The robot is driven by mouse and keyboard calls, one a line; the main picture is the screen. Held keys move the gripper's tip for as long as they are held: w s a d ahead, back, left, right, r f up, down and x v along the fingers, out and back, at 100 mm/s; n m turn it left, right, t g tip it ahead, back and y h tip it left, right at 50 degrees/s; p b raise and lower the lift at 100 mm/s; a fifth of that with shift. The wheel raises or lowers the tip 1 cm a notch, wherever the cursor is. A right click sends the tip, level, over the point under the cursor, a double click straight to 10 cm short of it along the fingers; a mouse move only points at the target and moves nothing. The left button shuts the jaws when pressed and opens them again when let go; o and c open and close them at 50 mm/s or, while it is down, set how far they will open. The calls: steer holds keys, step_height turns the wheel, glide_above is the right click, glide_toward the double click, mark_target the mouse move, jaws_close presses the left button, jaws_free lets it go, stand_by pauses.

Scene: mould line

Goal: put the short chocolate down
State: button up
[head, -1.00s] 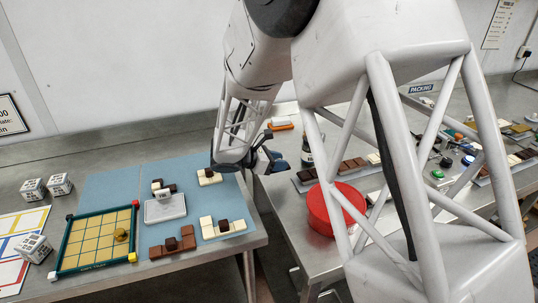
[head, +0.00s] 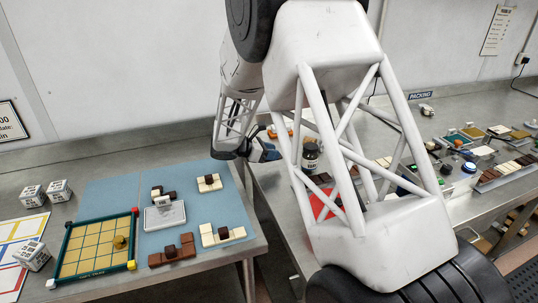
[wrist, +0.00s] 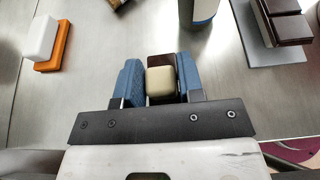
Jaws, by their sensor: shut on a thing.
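My gripper (wrist: 159,75) is shut on the short chocolate, one blue finger on each side. In the wrist view the short chocolate shows a cream block (wrist: 161,80) nearest the camera and a dark brown block (wrist: 160,62) just beyond it. Its lower side is hidden. Bare metal bench shows around it in that view; I cannot tell the height of the gap. In the head view my gripper (head: 258,150) is at the left end of the right-hand bench, and the chocolate in it cannot be made out.
In the wrist view a white block on an orange base (wrist: 50,50) lies left, a jar (wrist: 203,8) stands ahead, and dark chocolate on a grey plate (wrist: 272,50) is right. Several chocolate pieces lie on the blue mat (head: 208,216). A red tin (head: 322,203) is partly hidden by my arm.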

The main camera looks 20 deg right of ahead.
steer(key=shift+w+d+f, duration=0.1)
steer(key=shift+w+d, duration=0.05)
steer(key=shift+w, duration=0.75)
steer(key=shift+w+d+f, duration=0.1)
steer(key=shift+w+d, duration=0.05)
steer(key=shift+w, duration=0.75)
steer(key=shift+w, duration=0.45)
steer(key=shift+f, duration=1.75)
steer(key=shift+f, duration=0.1)
steer(key=o, duration=0.9)
